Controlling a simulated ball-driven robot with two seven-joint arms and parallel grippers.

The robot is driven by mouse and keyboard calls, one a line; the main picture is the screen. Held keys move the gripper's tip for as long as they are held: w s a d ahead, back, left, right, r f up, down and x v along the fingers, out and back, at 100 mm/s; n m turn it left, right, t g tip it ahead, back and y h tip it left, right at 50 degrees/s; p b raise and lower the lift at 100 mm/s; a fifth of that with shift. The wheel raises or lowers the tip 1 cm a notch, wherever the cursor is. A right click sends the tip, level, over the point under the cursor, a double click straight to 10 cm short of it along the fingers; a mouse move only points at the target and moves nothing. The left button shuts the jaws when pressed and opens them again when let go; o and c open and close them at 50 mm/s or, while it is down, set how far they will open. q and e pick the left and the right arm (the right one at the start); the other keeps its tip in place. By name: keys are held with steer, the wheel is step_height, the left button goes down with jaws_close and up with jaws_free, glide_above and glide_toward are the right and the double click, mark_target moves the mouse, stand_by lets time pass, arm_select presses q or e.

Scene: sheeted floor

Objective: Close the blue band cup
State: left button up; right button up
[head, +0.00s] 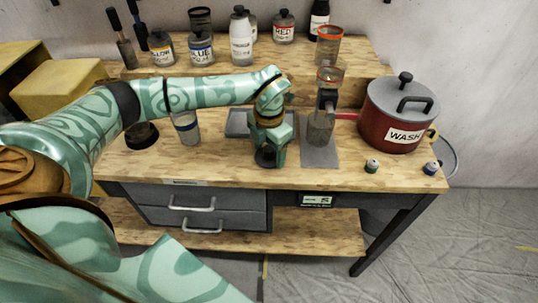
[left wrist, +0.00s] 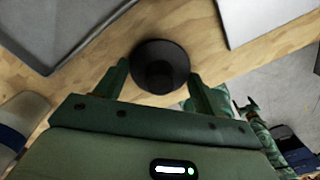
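The blue band cup (head: 186,128), a clear cup with a blue band, stands upright on the bench left of my left gripper. Part of it shows at the lower left of the left wrist view (left wrist: 22,118). My left gripper (head: 268,152) points down at the bench. A round black lid (left wrist: 160,58) with a central knob lies below it. The fingers (left wrist: 157,76) are apart, one on each side of the knob, and I see no contact. My right gripper appears to be the small dark claw (left wrist: 246,108) at the right of the left wrist view, too small to read.
Another black lid (head: 141,135) lies left of the cup. A grey tray (head: 237,122) is behind my gripper. A grey plate (head: 320,154), a red WASH pot (head: 392,128) and two small jars (head: 372,166) (head: 431,168) are to the right. Bottles line the back shelf (head: 225,70).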

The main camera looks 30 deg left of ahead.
mark_target(269, 148)
steer(key=shift+a, duration=0.1)
arm_select(q)
steer(key=shift+r, duration=0.5)
step_height(269, 148, up, 2)
steer(key=shift+r+p, duration=0.25)
steer(key=shift+p, duration=0.25)
steer(key=s+d+r+p, duration=0.2)
steer(key=s+d+r, duration=0.4)
steer(key=d+r, duration=0.3)
steer(key=d, duration=0.3)
steer(key=shift+s+d+r, duration=0.2)
steer(key=shift+s+r, duration=0.05)
steer(key=shift+s, duration=0.1)
arm_select(e)
steer(key=r, duration=0.3)
steer(key=shift+w, duration=0.35)
steer(key=shift+d, duration=0.2)
